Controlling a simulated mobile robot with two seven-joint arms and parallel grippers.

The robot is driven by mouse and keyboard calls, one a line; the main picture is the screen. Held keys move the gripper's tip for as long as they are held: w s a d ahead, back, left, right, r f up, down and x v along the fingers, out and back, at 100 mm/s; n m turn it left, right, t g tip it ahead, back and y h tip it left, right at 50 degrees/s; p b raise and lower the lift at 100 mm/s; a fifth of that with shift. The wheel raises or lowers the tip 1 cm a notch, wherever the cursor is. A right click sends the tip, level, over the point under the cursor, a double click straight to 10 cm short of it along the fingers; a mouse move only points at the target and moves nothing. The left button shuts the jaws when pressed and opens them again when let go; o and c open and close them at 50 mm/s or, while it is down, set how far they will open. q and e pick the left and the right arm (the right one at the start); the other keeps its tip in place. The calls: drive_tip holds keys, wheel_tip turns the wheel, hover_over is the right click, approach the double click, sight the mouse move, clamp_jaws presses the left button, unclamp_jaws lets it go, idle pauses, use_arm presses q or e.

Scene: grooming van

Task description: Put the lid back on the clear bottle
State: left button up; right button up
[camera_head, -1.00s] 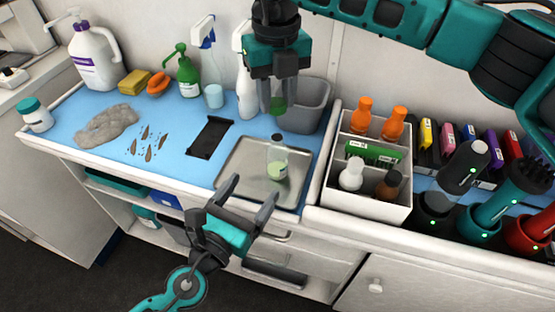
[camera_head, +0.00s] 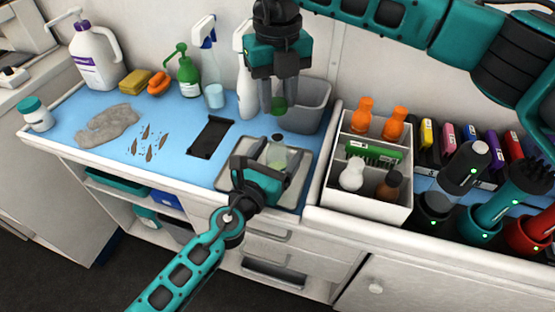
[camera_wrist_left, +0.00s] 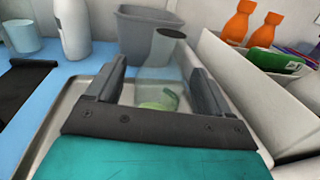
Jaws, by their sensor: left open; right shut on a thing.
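The clear bottle (camera_head: 277,157) stands upright on the metal tray (camera_head: 232,178), with pale green contents low inside and a dark grey top end. In the left wrist view the bottle (camera_wrist_left: 156,72) shows between and just beyond my finger ends. My left gripper (camera_head: 272,158) is open, its fingers on either side of the bottle; I cannot tell whether they touch it. My right gripper (camera_head: 279,100) points down above and behind the bottle. It is shut on a small green lid (camera_head: 278,104), held clear above the bottle.
A grey bin (camera_head: 310,105) stands behind the tray. A white caddy (camera_head: 365,206) with bottles and a green brush is close on the right. A white spray bottle (camera_head: 247,95) stands at the back left. A black flat piece (camera_head: 210,137) lies left of the tray.

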use_arm(q)
drive_tip(key=c, duration=1.5)
use_arm(e)
hover_over(277, 137)
drive_tip(key=shift+f, duration=2.55)
